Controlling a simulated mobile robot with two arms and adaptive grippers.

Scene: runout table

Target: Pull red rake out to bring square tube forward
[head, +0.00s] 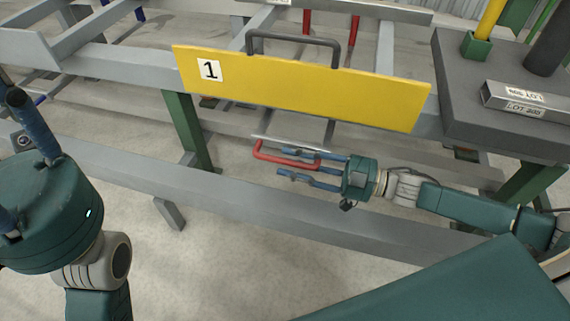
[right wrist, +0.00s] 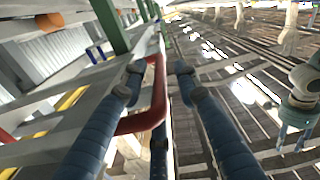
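The red rake's handle (head: 270,154) is a bent red bar below the yellow board in the head view. It also shows in the right wrist view (right wrist: 157,95). My right gripper (head: 290,165) reaches it from the right. Its blue fingers lie on both sides of the red bar with gaps, open around it. My left gripper (head: 18,150) is at the left edge, away from the rake, with its fingers apart and partly cut off. It also shows in the right wrist view (right wrist: 293,135). I cannot make out the square tube for certain.
A yellow board (head: 300,90) marked 1, with a grey handle (head: 290,37), stands on the grey table frame (head: 130,65). A dark platform (head: 470,120) at right bears a grey bar (head: 530,101) with LOT labels. A grey rail (head: 230,205) runs below the rake. The floor in front is clear.

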